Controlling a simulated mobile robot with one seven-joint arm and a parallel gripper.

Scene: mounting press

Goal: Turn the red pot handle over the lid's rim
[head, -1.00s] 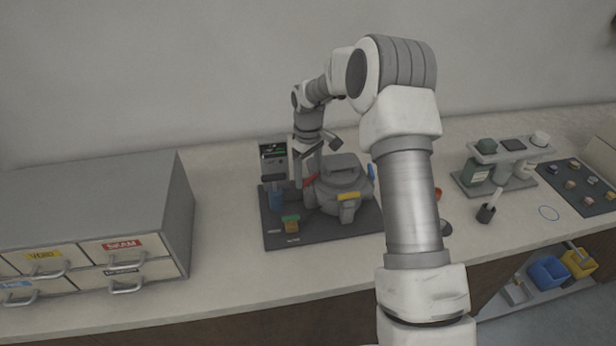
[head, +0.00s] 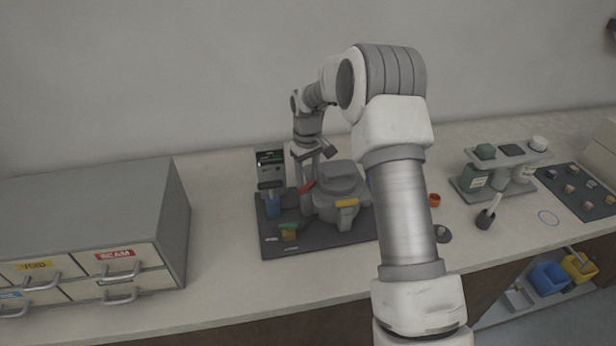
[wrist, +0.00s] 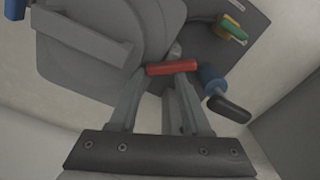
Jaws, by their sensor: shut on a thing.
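The grey pot (head: 325,207) stands on a dark mat (head: 325,238) with its round lid (head: 341,180) on top. The red handle (head: 306,187) is a short bar at the pot's left side. It also shows in the wrist view (wrist: 172,68), lying across my fingertips next to the lid's rim. My gripper (head: 305,181) points down at the red handle and is shut on it; the exact contact is partly hidden. A yellow handle (head: 347,203) is at the pot's front. A blue handle (head: 369,180) at the right is mostly hidden behind my arm.
A blue-bodied tool with a dark top (head: 272,203) stands left of the pot, close to my fingers in the wrist view. A green and yellow piece (head: 289,231) sits at the mat's front. A grey drawer cabinet (head: 95,215) is left, a bottle rack (head: 505,168) right.

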